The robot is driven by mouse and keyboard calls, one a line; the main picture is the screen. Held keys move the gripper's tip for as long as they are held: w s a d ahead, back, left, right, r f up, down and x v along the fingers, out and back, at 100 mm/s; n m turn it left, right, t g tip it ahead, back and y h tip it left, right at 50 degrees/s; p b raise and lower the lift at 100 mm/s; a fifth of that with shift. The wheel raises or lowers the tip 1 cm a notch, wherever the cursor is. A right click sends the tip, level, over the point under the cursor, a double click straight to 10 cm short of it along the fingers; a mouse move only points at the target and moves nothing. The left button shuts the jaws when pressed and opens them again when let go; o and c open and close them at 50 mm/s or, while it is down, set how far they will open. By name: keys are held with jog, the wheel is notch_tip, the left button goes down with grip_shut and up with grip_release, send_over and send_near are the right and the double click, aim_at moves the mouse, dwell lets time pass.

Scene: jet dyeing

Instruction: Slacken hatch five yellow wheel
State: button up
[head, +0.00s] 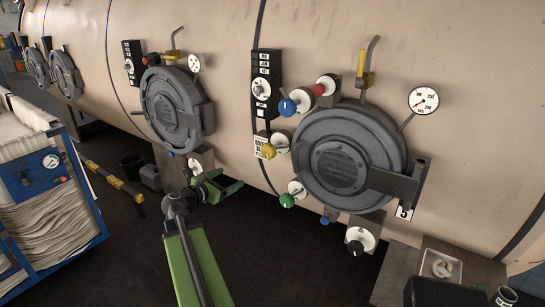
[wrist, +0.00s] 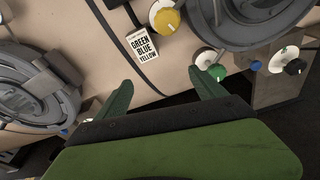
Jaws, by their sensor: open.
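The hatch with the tag "5" (head: 404,213) is the large round grey hatch (head: 342,163) on the right. Its yellow wheel (head: 268,151) sits on a white disc at the hatch's left edge. In the wrist view the yellow wheel (wrist: 167,20) is at the top, beyond the fingertips and apart from them. My gripper (head: 223,188) is in front of the vessel, left of and below the yellow wheel. In the wrist view my gripper (wrist: 163,84) has its two green fingers spread with nothing between them.
Blue (head: 288,106), red (head: 325,86), green (head: 289,200) and black (head: 355,246) wheels surround the hatch. A card (wrist: 143,45) reading "GREEN BLUE YELLOW" is beside the yellow wheel. Another hatch (head: 173,110) is left. A blue cart (head: 62,190) holds fabric.

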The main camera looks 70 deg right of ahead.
aim_at(272, 147)
jog(key=s+d+r+n, duration=0.1)
jog(key=s+d, duration=0.2)
jog(key=d, duration=0.4)
jog(key=s+d+r+n+h, duration=0.1)
jog(key=s+d, duration=0.2)
jog(key=d, duration=0.4)
jog(key=s+d+r+n+g, duration=0.1)
jog(key=s+d, duration=0.2)
jog(key=d, duration=0.4)
jog(key=shift+s+d+r+h, duration=0.25)
jog(key=shift+h, duration=0.15)
